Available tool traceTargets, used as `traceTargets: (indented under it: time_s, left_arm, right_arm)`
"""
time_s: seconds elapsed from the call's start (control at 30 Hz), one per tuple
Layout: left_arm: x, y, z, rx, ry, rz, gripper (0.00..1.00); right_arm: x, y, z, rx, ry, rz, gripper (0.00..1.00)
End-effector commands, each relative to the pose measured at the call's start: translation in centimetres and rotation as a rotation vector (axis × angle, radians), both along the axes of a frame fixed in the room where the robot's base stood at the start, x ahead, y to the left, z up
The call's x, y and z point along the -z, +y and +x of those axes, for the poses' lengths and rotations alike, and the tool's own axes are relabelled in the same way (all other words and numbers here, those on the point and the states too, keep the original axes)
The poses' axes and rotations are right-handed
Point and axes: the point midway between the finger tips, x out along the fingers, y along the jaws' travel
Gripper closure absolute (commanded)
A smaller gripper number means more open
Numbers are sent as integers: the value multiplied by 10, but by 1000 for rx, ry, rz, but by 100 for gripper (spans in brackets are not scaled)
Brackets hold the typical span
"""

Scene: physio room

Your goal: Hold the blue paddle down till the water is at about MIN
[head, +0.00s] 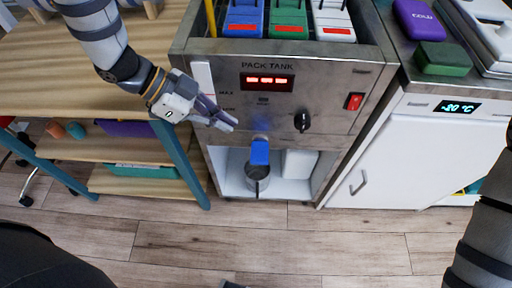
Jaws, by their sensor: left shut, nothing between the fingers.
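The steel pack tank (340,120) stands in the middle of the head view. Its blue paddle (260,152) hangs at the lower front, above a grey metal container (257,181) in the open bay. A pale level strip (202,76) runs down the tank's left front, with a MAX mark beside it and a lower mark too small to read surely. My left gripper (229,124) is shut and empty in front of the strip's lower part, up and left of the paddle and apart from it. It hides part of the strip. I cannot make out the water level.
A red switch (354,101) and black knob (302,121) sit on the tank's front. Blue, green and white packs stand in its top. A wooden shelf unit (60,82) is left; a white freezer (400,160) is right. The floor in front is clear.

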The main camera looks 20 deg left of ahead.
Motion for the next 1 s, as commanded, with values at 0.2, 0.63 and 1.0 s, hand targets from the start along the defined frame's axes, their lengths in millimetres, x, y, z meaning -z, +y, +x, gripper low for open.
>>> traceTargets:
  time_s: [0.2,0.63,1.0]
  left_arm:
    - [15,-12,3,2,5,-1,100]
    - [83,-69,18,-1,9,0,100]
    - [111,-68,19,-1,1,0,100]
  right_arm:
    - [4,0,-4,0,14,0,60]
    - [19,0,-18,-2,62,0,60]
    - [23,0,-22,-3,75,0,60]
